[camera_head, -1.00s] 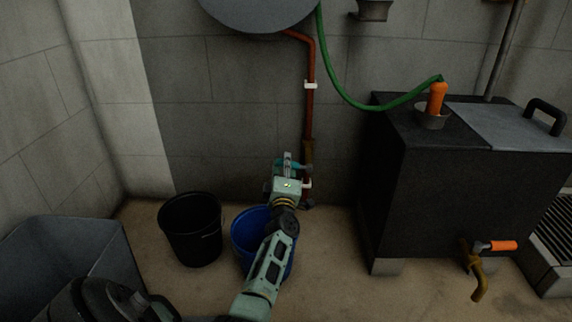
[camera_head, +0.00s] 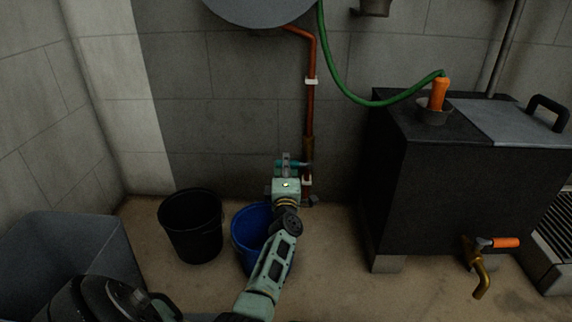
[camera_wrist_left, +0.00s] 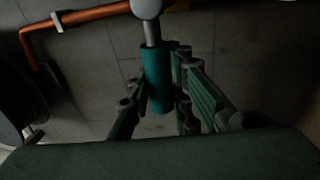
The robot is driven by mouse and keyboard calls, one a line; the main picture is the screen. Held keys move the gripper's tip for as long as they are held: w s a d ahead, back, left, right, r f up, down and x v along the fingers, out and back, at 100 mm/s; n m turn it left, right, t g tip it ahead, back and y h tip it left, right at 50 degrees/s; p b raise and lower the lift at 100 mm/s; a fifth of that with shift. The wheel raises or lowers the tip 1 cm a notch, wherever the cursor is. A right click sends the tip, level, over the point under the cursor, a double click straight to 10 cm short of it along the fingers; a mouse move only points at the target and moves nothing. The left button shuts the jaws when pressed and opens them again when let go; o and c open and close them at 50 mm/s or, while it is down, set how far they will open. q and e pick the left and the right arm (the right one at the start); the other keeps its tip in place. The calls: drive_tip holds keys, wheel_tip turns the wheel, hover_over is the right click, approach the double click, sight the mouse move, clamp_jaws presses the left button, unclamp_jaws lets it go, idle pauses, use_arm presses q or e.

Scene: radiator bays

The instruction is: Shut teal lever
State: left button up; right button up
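The teal lever (camera_head: 294,163) is a short teal grip on the valve of the copper pipe (camera_head: 309,115), low at the wall. In the left wrist view the teal grip (camera_wrist_left: 157,76) hangs from a grey stem below a round grey knob. My left gripper (camera_head: 287,166) is at the lever, pointing toward the wall. In the wrist view its fingers (camera_wrist_left: 163,88) stand on both sides of the teal grip. They look open, with a narrow dark gap on the right; contact on the left is unclear. My right gripper is not in view.
A blue bucket (camera_head: 245,233) stands under my left arm, beside a black bucket (camera_head: 191,226). A dark tank (camera_head: 465,195) with an orange-handled tap (camera_head: 480,262) stands at right. A green hose (camera_head: 366,101) hangs above. A grey bin (camera_head: 60,255) is at lower left.

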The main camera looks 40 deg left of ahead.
use_arm(q)
drive_tip(key=o, duration=0.5)
wheel_tip(320, 180, up, 10)
drive_tip(key=shift+r, duration=0.1)
idle(0.4)
